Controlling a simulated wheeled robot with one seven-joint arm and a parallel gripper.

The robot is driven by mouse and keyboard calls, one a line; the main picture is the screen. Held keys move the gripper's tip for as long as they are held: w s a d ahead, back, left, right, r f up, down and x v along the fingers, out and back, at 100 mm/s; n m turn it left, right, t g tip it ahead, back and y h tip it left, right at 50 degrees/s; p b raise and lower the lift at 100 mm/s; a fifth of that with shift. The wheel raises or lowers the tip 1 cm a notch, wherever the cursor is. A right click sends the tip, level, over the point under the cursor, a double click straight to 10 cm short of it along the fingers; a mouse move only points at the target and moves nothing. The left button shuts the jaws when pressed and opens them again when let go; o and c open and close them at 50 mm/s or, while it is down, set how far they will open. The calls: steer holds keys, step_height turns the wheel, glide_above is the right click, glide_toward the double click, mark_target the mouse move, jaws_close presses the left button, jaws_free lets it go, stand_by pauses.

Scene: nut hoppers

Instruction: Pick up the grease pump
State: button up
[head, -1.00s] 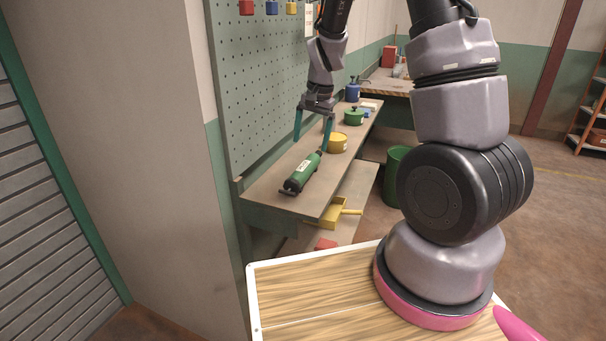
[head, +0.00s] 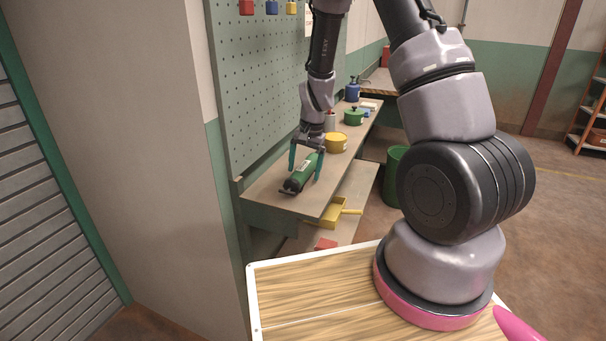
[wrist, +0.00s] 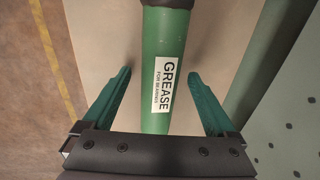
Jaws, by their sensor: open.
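The grease pump is a green cylinder (head: 303,174) with a dark end, lying on the bench shelf below the pegboard in the head view. In the wrist view the green grease pump (wrist: 167,70) runs up the picture, with a white label reading "GREASE". My gripper (head: 306,176) is open, with its teal fingers on either side of the pump. In the wrist view my gripper (wrist: 159,75) shows a gap between each finger and the pump. The pump's near end is hidden behind the gripper's palm there.
A yellow tin (head: 335,142), a green pot (head: 354,117) and a blue can (head: 352,90) stand farther along the shelf. The pegboard (head: 262,90) rises close on the left. A yellow bin (head: 333,213) sits on the lower shelf. A green drum (head: 396,165) stands on the floor.

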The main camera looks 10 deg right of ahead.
mark_target(304, 166)
steer(key=shift+c, duration=0.4)
jaws_close()
steer(key=shift+r, duration=0.1)
step_height(304, 166, up, 10)
steer(key=shift+f, duration=0.1)
steer(key=c, duration=0.7)
jaws_free()
jaws_close()
